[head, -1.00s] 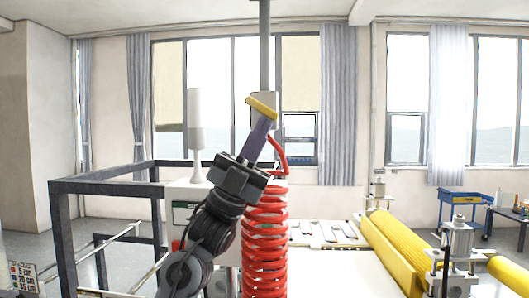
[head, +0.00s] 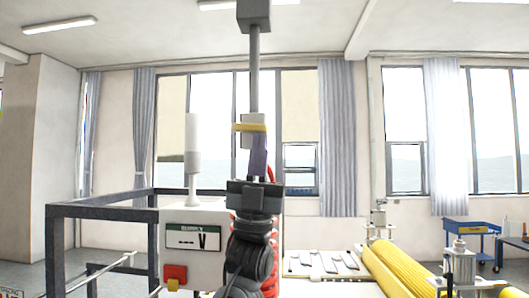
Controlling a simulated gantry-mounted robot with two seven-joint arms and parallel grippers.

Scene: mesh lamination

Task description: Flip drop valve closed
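The drop valve has a yellow lever (head: 250,127) that lies about level across the lower end of a grey vertical pipe (head: 254,80). A pale block (head: 245,141) shows just behind and below the lever. My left gripper (head: 258,146) points up from below, its purple fingers just under the lever and overlapping it in the head view. Whether the fingers touch the lever cannot be told. The fingers are seen edge-on, so the gap between them is hidden. My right gripper is not in view.
A red coiled hose (head: 269,282) hangs behind my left arm. A white supply box (head: 190,238) with a display and red button stands left, beside a dark frame (head: 60,212). Yellow rollers (head: 398,272) and a white bed are at the right.

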